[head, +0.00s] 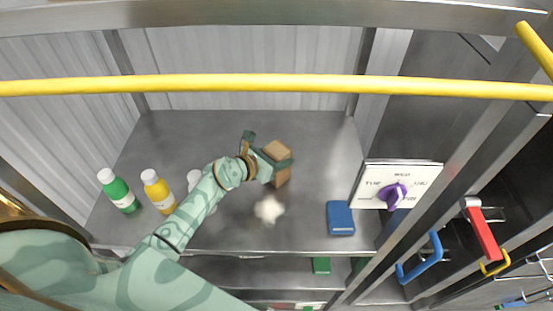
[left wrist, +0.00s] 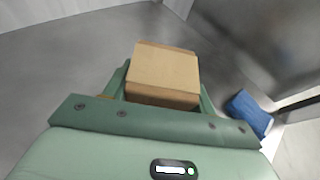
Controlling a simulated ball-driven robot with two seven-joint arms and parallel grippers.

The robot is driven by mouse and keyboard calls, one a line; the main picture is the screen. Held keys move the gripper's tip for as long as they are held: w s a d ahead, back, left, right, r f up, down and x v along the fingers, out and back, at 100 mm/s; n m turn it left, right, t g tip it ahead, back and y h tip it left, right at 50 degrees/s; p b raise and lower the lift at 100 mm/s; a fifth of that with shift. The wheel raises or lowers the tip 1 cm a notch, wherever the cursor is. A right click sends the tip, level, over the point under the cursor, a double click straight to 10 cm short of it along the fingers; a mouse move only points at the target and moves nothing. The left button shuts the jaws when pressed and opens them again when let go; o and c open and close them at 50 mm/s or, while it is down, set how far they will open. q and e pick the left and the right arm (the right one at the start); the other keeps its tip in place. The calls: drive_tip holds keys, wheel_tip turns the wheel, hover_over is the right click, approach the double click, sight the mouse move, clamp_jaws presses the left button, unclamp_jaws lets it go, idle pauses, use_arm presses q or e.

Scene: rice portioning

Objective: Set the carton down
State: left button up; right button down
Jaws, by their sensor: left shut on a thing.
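The carton (head: 277,151) is a small brown box at the middle of the steel counter in the head view. It also fills the middle of the left wrist view (left wrist: 166,70). My left gripper (head: 278,164) is shut on the carton, with one green finger on each side of it in the left wrist view (left wrist: 162,88). Whether the carton's underside touches the counter cannot be told. My right gripper is not in view.
A white heap (head: 269,209) lies on the steel counter (head: 300,225) in front of the carton. A blue block (head: 340,218) is at right. Green (head: 119,191) and yellow (head: 158,191) bottles stand at left. A dial panel (head: 397,186) is at right; a yellow rail (head: 270,84) crosses above.

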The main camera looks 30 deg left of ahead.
use_arm(q)
drive_tip(key=shift+f, duration=0.1)
drive_tip(key=o, duration=1.2)
drive_tip(key=shift+s+r, duration=0.2)
drive_tip(key=shift+s, duration=0.1)
drive_tip(key=p+v, duration=0.1)
drive_tip(key=v, duration=1)
drive_tip(key=shift+s+p, duration=0.2)
drive_tip(key=shift+p, duration=0.15)
drive_tip(key=shift+a, duration=0.15)
